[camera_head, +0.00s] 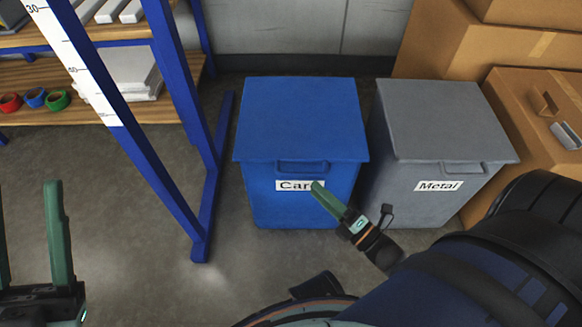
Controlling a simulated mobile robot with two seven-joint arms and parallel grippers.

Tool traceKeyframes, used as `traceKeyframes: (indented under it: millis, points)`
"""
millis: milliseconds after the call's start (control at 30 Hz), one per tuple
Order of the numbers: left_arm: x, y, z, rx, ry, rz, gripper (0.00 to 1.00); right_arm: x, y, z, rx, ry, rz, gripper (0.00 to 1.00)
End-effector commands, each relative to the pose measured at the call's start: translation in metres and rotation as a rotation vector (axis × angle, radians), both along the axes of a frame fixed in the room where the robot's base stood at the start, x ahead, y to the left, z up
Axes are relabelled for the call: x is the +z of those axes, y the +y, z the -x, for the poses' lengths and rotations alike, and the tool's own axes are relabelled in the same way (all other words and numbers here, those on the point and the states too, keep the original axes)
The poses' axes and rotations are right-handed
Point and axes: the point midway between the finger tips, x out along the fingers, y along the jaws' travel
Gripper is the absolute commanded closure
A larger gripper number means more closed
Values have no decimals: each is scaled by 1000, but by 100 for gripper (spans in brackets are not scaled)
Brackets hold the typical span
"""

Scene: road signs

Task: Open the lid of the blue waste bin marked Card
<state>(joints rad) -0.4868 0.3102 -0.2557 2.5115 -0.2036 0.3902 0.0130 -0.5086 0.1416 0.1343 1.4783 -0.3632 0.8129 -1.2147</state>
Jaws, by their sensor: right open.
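The blue waste bin (270,209) stands on the floor in the middle of the view, with a white label reading "Card" on its front. Its flat blue lid (302,118) is down, and a blue handle (302,167) sits at the lid's front edge. My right gripper (318,187) is open and seen nearly edge-on; its green tip overlaps the end of the label, just below and right of the handle. I cannot tell whether it touches the bin. My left gripper (28,190) is at the lower left, its green fingers apart and empty, away from the bin.
A grey bin (445,120) marked Metal stands close on the right, lid down. Cardboard boxes (470,50) are stacked behind it. A blue-framed shelf (185,110) with wooden boards and tape rolls stands on the left. The floor (150,235) between shelf and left gripper is clear.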

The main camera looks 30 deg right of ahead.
Motion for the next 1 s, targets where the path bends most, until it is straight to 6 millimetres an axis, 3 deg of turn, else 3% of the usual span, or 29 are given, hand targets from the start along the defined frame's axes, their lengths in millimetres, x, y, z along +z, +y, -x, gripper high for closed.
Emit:
traceKeyframes:
  millis: [300, 500, 900, 1000]
  points:
    - [-19, -2, -1, 7, 8, -13, 50, 7, 16, -64, 1, -3, -1, 53]
    - [-26, -3, -2, 9, 11, -19, 50, 11, 22, -89, 1, -1, -1, 53]
    - [-27, -3, -2, 9, 11, -22, 50, 13, 24, -97, 0, 2, -1, 53]
    - [-27, -3, -2, 9, 11, -22, 50, 13, 24, -97, 0, 2, -1, 62]
